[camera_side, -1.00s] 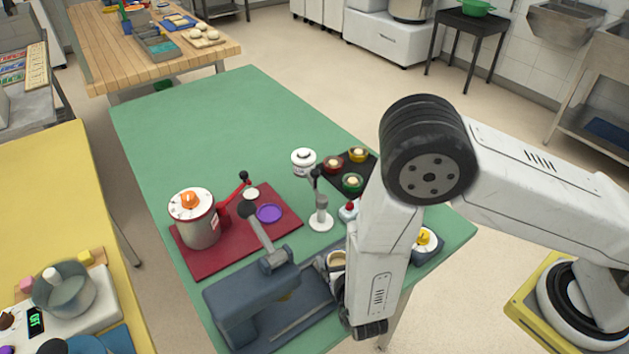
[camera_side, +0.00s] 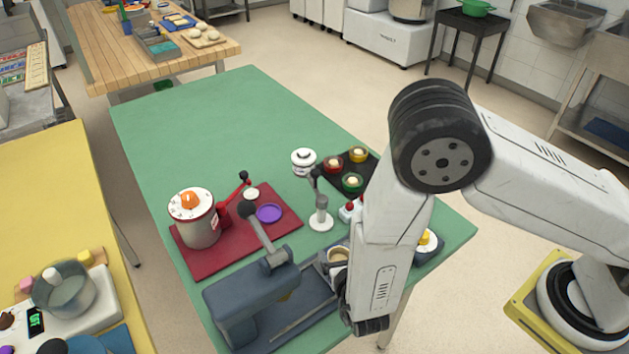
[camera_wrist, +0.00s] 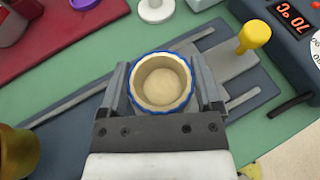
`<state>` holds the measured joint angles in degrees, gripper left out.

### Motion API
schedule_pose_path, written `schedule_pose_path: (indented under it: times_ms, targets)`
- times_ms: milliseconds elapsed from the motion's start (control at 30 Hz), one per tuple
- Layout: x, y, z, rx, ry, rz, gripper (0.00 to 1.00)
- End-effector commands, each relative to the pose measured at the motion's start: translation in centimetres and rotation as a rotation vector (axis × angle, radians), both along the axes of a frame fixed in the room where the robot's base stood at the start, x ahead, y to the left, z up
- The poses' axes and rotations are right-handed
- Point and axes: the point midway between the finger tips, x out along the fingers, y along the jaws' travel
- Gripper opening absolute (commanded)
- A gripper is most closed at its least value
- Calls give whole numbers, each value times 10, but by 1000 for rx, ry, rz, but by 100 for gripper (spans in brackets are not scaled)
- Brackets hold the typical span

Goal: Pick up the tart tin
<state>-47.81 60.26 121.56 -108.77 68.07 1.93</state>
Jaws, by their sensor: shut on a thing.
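The tart tin (camera_wrist: 136,95) shows in the wrist view as a round tin with a blue rim and a pale dough-like lining. My gripper (camera_wrist: 162,78) is shut on it, one grey finger on each side. The tin looks upright. In the side view, my gripper is mostly hidden behind my own arm. A pale-lined round cup (camera_side: 338,255) shows beside the arm there; I cannot tell whether it is the held tin.
A blue-grey press (camera_side: 250,300) stands close to the left of my arm. A white-based post (camera_side: 321,218) and a dark tray with small pots (camera_side: 333,164) stand beyond. The far green table (camera_side: 215,125) is clear.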

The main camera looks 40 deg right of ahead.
Motion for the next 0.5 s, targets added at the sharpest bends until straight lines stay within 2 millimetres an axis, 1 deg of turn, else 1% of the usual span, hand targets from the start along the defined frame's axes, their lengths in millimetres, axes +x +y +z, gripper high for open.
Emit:
schedule_pose_path:
  times_ms: [500]
  targets:
    - [0,0,58,2,-2,0,16]
